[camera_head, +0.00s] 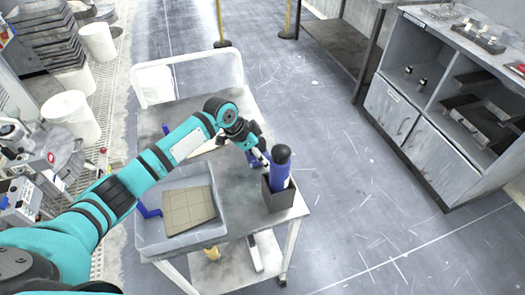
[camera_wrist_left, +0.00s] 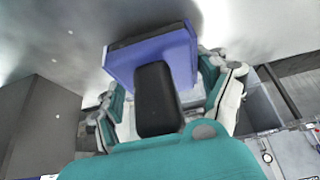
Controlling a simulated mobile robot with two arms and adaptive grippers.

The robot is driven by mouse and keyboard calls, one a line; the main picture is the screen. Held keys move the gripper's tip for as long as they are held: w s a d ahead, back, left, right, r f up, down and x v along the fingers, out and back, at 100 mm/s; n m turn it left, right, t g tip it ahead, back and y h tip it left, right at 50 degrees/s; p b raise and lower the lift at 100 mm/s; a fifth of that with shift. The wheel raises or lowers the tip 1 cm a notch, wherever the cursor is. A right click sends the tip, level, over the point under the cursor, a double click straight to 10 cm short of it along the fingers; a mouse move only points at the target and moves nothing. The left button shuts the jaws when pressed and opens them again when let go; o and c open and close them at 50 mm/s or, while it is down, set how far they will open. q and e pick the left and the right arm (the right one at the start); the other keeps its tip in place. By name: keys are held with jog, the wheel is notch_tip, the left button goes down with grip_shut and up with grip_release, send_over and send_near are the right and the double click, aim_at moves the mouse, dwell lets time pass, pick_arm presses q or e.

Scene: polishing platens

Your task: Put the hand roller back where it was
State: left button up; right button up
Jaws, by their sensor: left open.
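My left gripper (camera_head: 258,157) is low over the cart top, right beside the dark box holder. It is open. In the left wrist view, its fingers (camera_wrist_left: 168,100) stand on either side of a blue piece (camera_wrist_left: 185,50) with a rounded black part (camera_wrist_left: 156,100). Some blue also shows by the fingers in the head view, mostly hidden by the gripper. A blue cylinder with a black top (camera_head: 281,165) stands upright in the dark holder (camera_head: 278,196). I cannot tell for sure which of these is the hand roller. My right gripper is not in view.
The cart (camera_head: 240,205) carries a grey tray (camera_head: 190,241) with a square tan gridded plate (camera_head: 188,210). A blue item (camera_head: 147,211) lies at the tray's left edge. A grey cabinet (camera_head: 430,150) stands at the right. White buckets (camera_head: 70,117) stand at the left.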

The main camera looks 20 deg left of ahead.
pick_arm(q)
jog(key=shift+a, duration=0.1)
jog(key=shift+r, duration=0.35)
jog(key=v, duration=1.2)
jog(key=shift+r, duration=0.35)
